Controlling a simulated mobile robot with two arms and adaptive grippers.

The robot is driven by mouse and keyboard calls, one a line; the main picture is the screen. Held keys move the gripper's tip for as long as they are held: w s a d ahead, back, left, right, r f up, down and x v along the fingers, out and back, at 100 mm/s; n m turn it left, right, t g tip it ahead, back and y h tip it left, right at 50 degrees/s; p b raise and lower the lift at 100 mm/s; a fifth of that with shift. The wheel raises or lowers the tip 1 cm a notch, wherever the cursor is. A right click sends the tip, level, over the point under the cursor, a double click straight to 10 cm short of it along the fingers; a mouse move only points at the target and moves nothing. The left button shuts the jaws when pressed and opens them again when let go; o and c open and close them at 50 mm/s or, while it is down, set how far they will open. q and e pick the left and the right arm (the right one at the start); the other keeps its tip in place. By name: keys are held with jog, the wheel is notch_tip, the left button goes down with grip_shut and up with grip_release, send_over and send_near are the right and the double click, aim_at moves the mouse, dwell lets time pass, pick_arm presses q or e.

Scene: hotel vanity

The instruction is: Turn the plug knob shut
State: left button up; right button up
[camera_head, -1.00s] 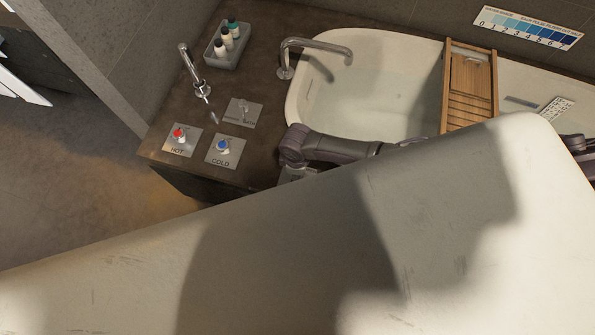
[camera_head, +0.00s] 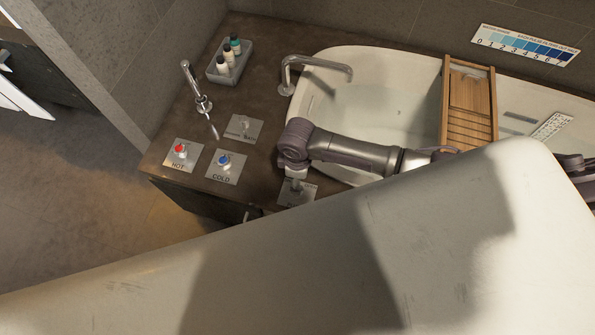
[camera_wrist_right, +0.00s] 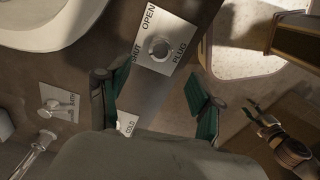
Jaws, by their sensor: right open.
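The plug plate (camera_wrist_right: 150,25) is a pale square marked OPEN, SHUT and PLUG, with a round metal plug knob (camera_wrist_right: 160,47) at its middle. In the head view the plate (camera_head: 297,193) lies at the counter's front edge, partly hidden by my right arm and the pale foreground. My right gripper (camera_wrist_right: 150,85) is open and empty, its green fingertips spread on either side below the knob in the wrist view and apart from it. My left gripper (camera_wrist_right: 254,110) shows small at the right of the wrist view; its opening is unclear.
The hot plate (camera_head: 182,155), cold plate (camera_head: 225,167) and bath plate (camera_head: 242,127) sit on the dark counter. A tap (camera_head: 200,95), bottle tray (camera_head: 230,66) and tub spout (camera_head: 312,62) stand behind. A wooden caddy (camera_head: 468,100) spans the tub (camera_head: 375,95).

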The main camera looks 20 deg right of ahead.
jog(key=shift+r, duration=1.4)
